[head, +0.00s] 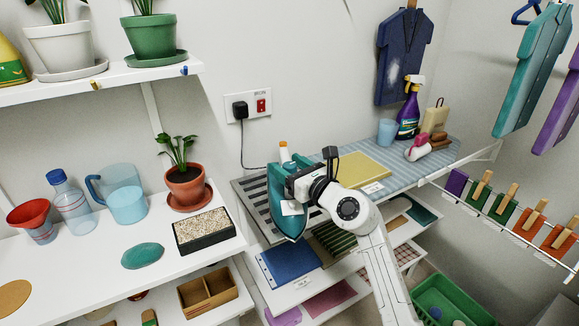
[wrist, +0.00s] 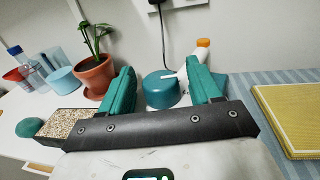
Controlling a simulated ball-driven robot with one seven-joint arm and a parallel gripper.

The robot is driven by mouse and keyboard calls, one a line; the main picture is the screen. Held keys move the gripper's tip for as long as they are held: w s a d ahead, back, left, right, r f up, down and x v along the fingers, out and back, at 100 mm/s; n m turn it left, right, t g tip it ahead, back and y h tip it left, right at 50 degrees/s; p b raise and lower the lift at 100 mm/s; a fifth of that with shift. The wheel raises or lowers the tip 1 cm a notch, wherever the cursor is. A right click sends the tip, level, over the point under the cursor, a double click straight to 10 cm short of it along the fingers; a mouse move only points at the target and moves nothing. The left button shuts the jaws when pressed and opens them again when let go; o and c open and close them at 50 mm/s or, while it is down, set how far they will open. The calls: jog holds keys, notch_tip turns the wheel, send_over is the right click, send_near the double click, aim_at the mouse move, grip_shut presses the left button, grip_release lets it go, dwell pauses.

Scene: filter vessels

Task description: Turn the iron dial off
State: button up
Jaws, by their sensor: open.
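In the wrist view, the iron's rounded teal body (wrist: 160,92) shows between and beyond the fingers, with a white part and an orange-tipped piece near the right finger. I cannot make out the dial or its setting. My wrist and gripper hide part of the iron in the head view.
A plug and red switch (head: 261,105) are on the wall behind. A potted plant (head: 186,184) and gravel tray (head: 204,231) stand on the left shelf. A folded yellow cloth (head: 356,169) lies right of the iron. A purple spray bottle (head: 408,113) stands farther back.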

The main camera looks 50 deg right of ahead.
jog(key=c, duration=0.9)
jog(key=shift+c, duration=0.3)
jog(key=shift+f+y+b, duration=0.15)
jog(key=shift+y+b, duration=0.25)
jog(key=shift+b, duration=0.05)
jog(key=n+y+b, duration=0.2)
jog(key=shift+d+f+y+b, duration=0.1)
jog(key=shift+y+b, duration=0.2)
jog(key=shift+y, duration=0.1)
jog(key=n+y+b, duration=0.2)
jog(key=y+b, duration=0.1)
jog(key=n+g+y+b, duration=0.1)
jog(key=n+y+b, duration=0.1)
jog(key=y+b, duration=0.1)
jog(key=shift+f+n+y, duration=0.15)
jog(key=shift+n+y, duration=0.15)
jog(key=n+g+y+b, duration=0.3)
jog(key=y+b, duration=0.1)
jog(key=b, duration=0.1)
jog(key=n+g+y+b, duration=0.2)
jog(key=b, duration=0.1)
jog(key=shift+r, duration=0.25)
jog(key=shift+r+g+y, duration=0.1)
jog(key=shift+g+y, duration=0.2)
jog(key=shift+g, duration=0.1)
